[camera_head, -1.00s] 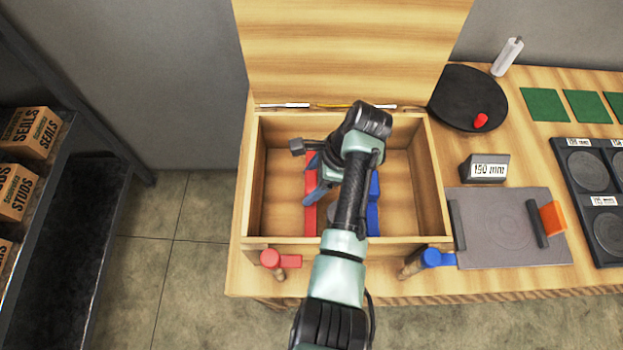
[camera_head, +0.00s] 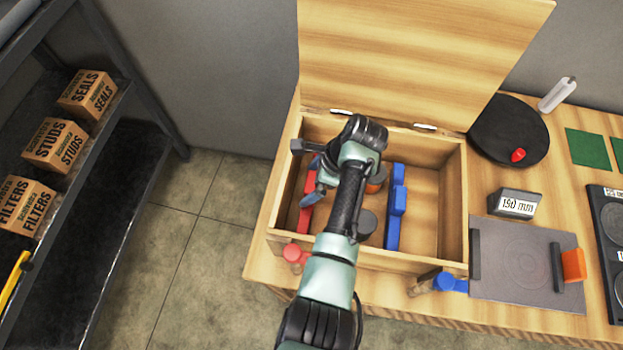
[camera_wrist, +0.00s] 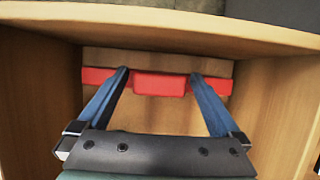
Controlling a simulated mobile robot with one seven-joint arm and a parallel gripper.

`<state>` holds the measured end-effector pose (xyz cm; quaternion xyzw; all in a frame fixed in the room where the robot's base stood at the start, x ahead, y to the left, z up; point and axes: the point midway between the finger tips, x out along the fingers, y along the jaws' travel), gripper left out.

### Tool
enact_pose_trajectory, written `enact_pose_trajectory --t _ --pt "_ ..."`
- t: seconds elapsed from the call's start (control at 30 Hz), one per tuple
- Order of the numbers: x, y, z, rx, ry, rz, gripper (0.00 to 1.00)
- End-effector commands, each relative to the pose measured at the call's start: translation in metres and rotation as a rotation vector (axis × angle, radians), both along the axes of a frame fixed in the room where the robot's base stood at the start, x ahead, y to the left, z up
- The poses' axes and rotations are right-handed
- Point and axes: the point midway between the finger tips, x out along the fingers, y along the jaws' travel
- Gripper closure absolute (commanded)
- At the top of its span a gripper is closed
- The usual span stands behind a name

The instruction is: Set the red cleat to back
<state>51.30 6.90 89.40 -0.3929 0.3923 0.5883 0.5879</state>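The red rail (camera_head: 304,222) lies along the left inside of the open wooden box (camera_head: 283,190), partly covered by my arm in the head view. In the wrist view the red cleat (camera_wrist: 160,84) is a raised block on the red rail (camera_wrist: 95,76), near its middle. My gripper (camera_wrist: 160,76) is open; its two blue fingers stand on either side of the cleat with a small gap at each side. I cannot tell whether the fingertips touch the rail. My gripper (camera_head: 314,180) is inside the box in the head view, with the cleat hidden there.
A blue rail with a blue cleat (camera_head: 398,200) lies right of my arm in the box. Dark round parts (camera_head: 366,222) sit between the rails. The lid (camera_head: 420,60) stands open behind. Red (camera_head: 293,253) and blue (camera_head: 450,282) knobs are at the front.

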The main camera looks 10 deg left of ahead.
Motion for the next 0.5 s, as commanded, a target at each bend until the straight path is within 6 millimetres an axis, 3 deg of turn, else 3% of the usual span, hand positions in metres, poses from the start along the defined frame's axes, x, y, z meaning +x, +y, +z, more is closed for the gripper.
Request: enact_pose_trajectory --t 0.23,0.5 --pt "0.001 -0.006 0.012 -0.001 -0.002 -0.002 0.0" --pt "0.001 -0.027 0.064 -0.001 -0.005 -0.003 0.0"
